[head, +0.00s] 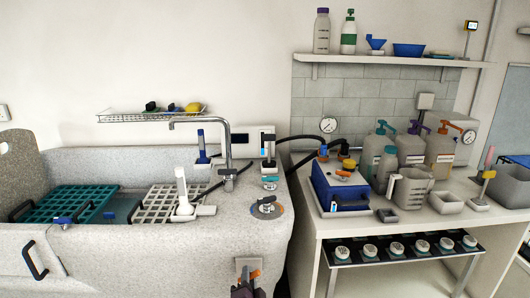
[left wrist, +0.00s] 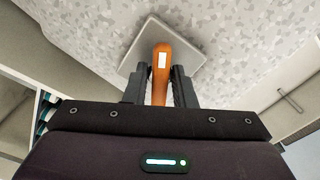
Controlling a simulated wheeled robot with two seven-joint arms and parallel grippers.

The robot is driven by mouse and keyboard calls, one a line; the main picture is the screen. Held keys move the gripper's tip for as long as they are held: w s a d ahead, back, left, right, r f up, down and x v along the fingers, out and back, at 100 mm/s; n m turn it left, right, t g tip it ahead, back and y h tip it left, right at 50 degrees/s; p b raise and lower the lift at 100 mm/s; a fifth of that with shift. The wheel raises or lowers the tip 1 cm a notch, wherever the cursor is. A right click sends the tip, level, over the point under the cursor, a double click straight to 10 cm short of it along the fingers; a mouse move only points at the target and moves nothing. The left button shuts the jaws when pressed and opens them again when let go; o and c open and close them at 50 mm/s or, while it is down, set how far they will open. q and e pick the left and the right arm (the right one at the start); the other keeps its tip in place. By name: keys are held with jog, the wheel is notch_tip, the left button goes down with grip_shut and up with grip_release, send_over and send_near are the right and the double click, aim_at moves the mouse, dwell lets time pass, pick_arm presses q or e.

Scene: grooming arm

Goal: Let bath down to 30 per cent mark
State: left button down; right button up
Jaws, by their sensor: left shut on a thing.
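The bath (head: 120,162) is a grey speckled tub filling the left of the head view. On its front face is a metal plate (head: 243,264) with an orange lever handle (head: 255,274). In the left wrist view the orange handle (left wrist: 161,60) stands out from the grey plate (left wrist: 195,57). My left gripper (left wrist: 160,76) is shut on the handle, one finger on each side. In the head view the left gripper (head: 248,289) shows only as a dark shape at the bottom edge. I cannot make out a 30 per cent mark or the water level. My right gripper is not in view.
Green and white grates (head: 66,204) lie in the tub. A chrome tap (head: 228,150) and a dial with a knob (head: 267,207) are on its right side. A counter with a blue box (head: 340,187), bottles and a jug (head: 408,187) stands to the right.

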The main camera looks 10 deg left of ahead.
pick_arm(q)
jog(key=shift+f, duration=0.15)
jog(key=shift+m+p, duration=0.65)
jog(key=shift+m, duration=0.75)
jog(key=shift+m+p, duration=0.7)
jog(key=shift+m, duration=0.7)
jog(key=c, duration=1.6)
grip_release()
jog(key=shift+m+p, duration=0.35)
jog(key=shift+m, duration=0.05)
jog(key=shift+c, duration=0.2)
jog(key=o, duration=0.3)
